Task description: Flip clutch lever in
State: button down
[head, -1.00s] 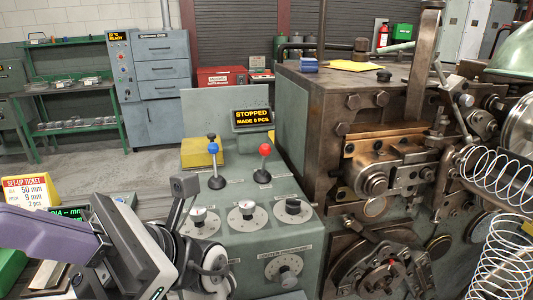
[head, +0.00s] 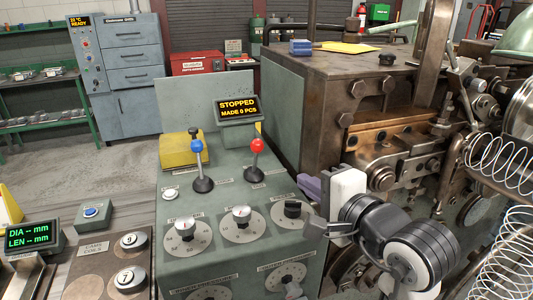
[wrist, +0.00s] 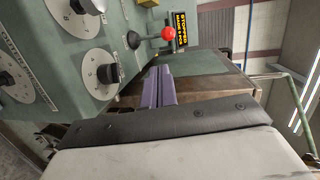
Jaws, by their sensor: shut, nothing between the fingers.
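Two levers stand on the green control panel (head: 150,240): one with a blue knob (head: 197,146), one with a red knob (head: 257,146). Both look roughly upright. Their labels are too small to read, so I cannot tell which is the clutch lever. The red knob (wrist: 168,33) also shows in the wrist view, above the fingertips; the blue one does not. My gripper (head: 308,187) is at the panel's right side, right of and below the red lever, apart from it. Its purple fingers (wrist: 157,88) are together and empty in the wrist view.
Several dials (head: 240,222) cover the panel front. A sign (head: 238,107) reads STOPPED, MADE 0 PCS. The brown machine housing (head: 330,95) stands close behind my gripper, and wire coils (head: 500,165) are at the right. The space above the panel is open.

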aim_at(262, 149)
jog(key=p+x, duration=0.1)
jog(key=x, duration=0.3)
jog(key=r+p+x, duration=0.1)
jog(key=p+x, duration=0.1)
jog(key=x, duration=0.3)
jog(key=p+x, duration=0.2)
jog(key=x, duration=0.3)
jog(key=shift+a+r, duration=0.15)
jog(key=shift+r, duration=0.05)
jog(key=shift+w, duration=0.15)
jog(key=shift+w+r, duration=0.1)
